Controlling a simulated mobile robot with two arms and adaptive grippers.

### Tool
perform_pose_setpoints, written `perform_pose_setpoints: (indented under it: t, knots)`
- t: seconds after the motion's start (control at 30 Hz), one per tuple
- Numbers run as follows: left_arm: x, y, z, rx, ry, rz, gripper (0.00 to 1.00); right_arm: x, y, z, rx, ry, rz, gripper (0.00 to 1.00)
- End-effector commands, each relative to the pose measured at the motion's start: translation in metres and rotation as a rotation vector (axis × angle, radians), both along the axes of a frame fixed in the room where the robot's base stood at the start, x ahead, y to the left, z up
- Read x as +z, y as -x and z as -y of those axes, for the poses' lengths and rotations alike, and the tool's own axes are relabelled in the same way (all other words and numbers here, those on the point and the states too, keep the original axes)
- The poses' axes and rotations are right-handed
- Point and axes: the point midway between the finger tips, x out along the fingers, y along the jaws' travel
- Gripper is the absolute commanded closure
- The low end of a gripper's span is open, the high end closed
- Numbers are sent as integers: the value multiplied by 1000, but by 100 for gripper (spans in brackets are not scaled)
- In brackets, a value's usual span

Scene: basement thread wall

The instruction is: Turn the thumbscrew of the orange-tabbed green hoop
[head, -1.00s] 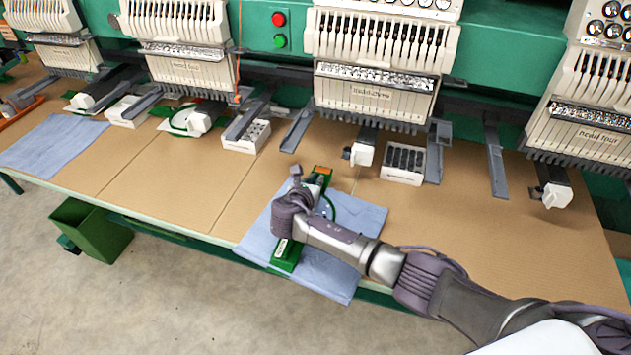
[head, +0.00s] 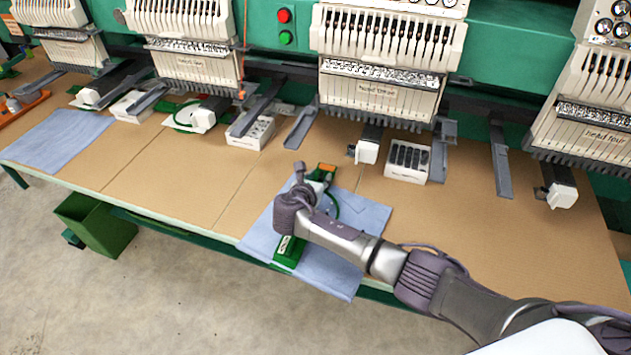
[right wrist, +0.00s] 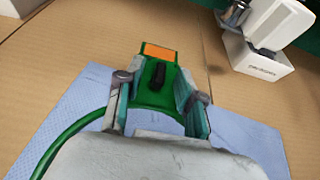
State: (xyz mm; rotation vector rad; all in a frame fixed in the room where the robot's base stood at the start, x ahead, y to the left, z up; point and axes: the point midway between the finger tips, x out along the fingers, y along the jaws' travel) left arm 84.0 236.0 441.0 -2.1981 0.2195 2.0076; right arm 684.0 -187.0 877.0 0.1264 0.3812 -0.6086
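The green hoop (head: 336,207) lies on a blue cloth (head: 366,222) on the table, with its orange tab (head: 327,168) at the far end. In the right wrist view the orange tab (right wrist: 160,52) sits on the green bracket, and the black thumbscrew (right wrist: 157,75) stands just in front of it. My right gripper (right wrist: 157,91) is open, with one finger on each side of the thumbscrew and a gap to it on both sides. In the head view my right gripper (head: 318,186) is over the hoop and hides part of it. My left gripper is not in view.
A green block (head: 288,252) with a label lies on the cloth's near part. A white box with black slots (head: 407,161) and a white machine arm end (head: 366,152) are behind, to the right. Embroidery heads (head: 378,90) overhang the back.

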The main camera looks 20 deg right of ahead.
Motion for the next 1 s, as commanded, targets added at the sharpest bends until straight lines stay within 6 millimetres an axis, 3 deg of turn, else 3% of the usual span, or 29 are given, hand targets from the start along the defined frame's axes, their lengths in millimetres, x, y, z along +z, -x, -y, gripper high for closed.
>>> perform_pose_setpoints:
  t: [0.17,0.6,1.0]
  knots:
    - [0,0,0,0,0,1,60,7,16,-12,3,-3,1,62]
    - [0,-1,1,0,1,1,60,40,80,-57,2,-1,0,62]
    - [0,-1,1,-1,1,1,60,45,89,-63,0,-1,-1,62]
